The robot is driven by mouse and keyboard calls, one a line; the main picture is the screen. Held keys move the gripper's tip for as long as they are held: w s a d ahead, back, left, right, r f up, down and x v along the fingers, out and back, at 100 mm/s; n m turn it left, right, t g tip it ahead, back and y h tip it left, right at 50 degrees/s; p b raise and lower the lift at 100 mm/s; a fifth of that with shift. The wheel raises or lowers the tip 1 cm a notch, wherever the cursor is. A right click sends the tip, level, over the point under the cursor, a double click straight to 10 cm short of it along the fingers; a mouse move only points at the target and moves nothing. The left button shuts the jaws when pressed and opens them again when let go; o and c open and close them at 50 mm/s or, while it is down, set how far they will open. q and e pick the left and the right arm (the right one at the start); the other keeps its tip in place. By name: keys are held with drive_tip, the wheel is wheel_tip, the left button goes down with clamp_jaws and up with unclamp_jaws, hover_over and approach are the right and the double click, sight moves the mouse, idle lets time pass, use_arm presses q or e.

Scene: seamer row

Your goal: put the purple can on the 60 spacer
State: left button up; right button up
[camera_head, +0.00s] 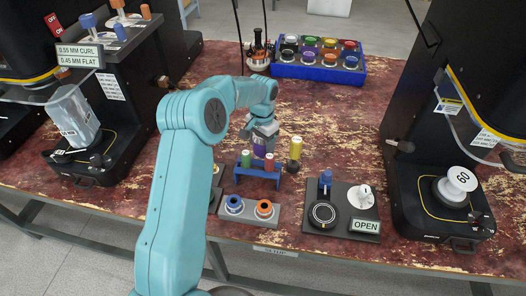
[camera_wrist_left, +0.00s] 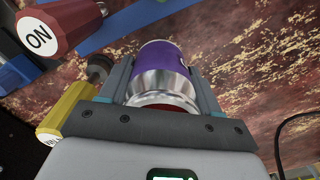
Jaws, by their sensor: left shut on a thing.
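The purple can (camera_head: 260,149) is held between the fingers of my left gripper (camera_head: 263,135), near the middle of the table, just behind a small blue rack. In the left wrist view, the can (camera_wrist_left: 163,68) shows its purple band and silver end between the two fingers (camera_wrist_left: 165,85). The fingers are shut on it. Whether its lower end touches the table is hard to tell. The white spacer marked 60 (camera_head: 462,179) is on the base of the black machine at the right, far from the gripper. My right gripper is not in view.
The blue rack (camera_head: 258,173) holds a green and a red piece; a yellow one (camera_head: 295,150) stands beside it. A blue crate (camera_head: 318,76) of coloured cans is behind. A plate with an OPEN sign (camera_head: 364,226) lies between rack and right machine (camera_head: 430,215).

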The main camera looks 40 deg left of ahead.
sight(263, 152)
use_arm(q)
wheel_tip(263, 152, down, 4)
drive_tip(key=shift+w+f, duration=0.1)
drive_tip(key=shift+f, duration=0.05)
drive_tip(key=o, duration=1)
drive_tip(key=shift+f, duration=0.15)
